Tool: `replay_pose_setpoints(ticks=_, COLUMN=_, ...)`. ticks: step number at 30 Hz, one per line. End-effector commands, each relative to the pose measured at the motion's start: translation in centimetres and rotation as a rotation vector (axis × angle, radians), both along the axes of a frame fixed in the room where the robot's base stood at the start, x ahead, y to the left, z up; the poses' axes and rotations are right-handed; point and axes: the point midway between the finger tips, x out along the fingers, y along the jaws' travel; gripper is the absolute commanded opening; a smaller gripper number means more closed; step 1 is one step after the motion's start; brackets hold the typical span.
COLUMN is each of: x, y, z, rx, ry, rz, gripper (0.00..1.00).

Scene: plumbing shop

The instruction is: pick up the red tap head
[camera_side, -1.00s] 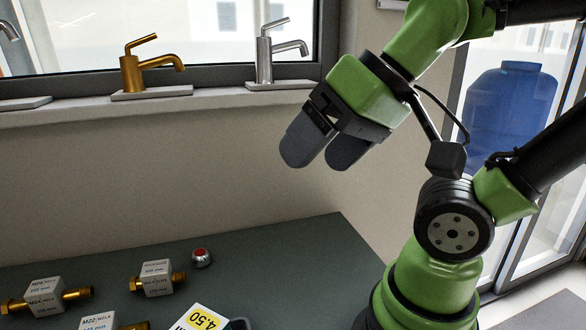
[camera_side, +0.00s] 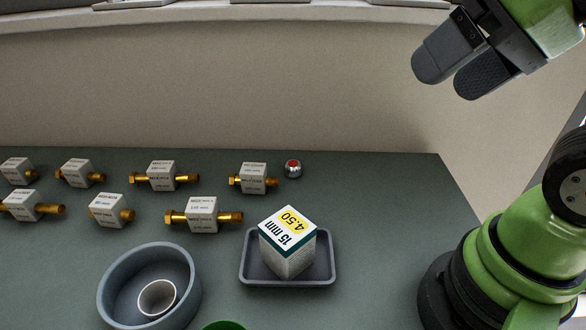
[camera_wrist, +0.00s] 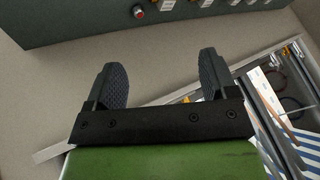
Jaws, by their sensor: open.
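The red tap head (camera_side: 293,168) is a small silver knob with a red top. It stands on the dark green bench near its back edge, just right of the rear row of boxed brass fittings. It also shows small in the wrist view (camera_wrist: 138,11), at the top, beyond the fingers. My gripper (camera_side: 448,72) is high at the upper right in the side view, well above the tap head and to its right. In the wrist view its two dark padded fingers (camera_wrist: 163,82) are spread apart with nothing between them.
Several white boxes with brass fittings (camera_side: 254,178) stand left of the tap head. In front are a grey tray (camera_side: 245,275) with a price-marked box (camera_side: 288,245) and a blue-grey bowl (camera_side: 107,285) holding a small cup (camera_side: 157,298). The bench right of the tap head is clear.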

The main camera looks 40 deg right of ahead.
Motion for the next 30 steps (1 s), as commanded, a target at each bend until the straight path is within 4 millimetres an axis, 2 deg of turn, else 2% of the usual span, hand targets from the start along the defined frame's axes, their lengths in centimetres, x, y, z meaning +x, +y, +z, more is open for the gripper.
replay_pose_setpoints(ticks=5, x=0.0, y=0.0, z=0.0, rx=0.0, ry=0.0, rz=0.0, gripper=0.79)
replay_pose_setpoints(ticks=6, x=0.0, y=0.0, z=0.0, rx=0.0, ry=0.0, rz=0.0, gripper=0.75)
replay_pose_setpoints(ticks=13, x=0.0, y=0.0, z=0.0, rx=0.0, ry=0.0, rz=0.0, gripper=0.75)
replay_pose_setpoints(ticks=17, x=0.8, y=-0.1, z=0.2, rx=-0.011, ry=0.011, rz=0.004, gripper=0.75)
replay_pose_setpoints(ticks=20, x=2.9, y=-0.4, z=0.6, rx=-0.036, ry=0.034, rz=0.016, gripper=0.75)
replay_pose_setpoints(ticks=24, x=7.5, y=-1.1, z=0.4, rx=-0.09, ry=0.082, rz=0.046, gripper=0.75)
replay_pose_setpoints(ticks=26, x=9.7, y=-1.5, z=0.0, rx=-0.116, ry=0.101, rz=0.063, gripper=0.75)
replay_pose_setpoints(ticks=30, x=14.8, y=-2.4, z=-2.1, rx=-0.168, ry=0.149, rz=0.102, gripper=0.75)
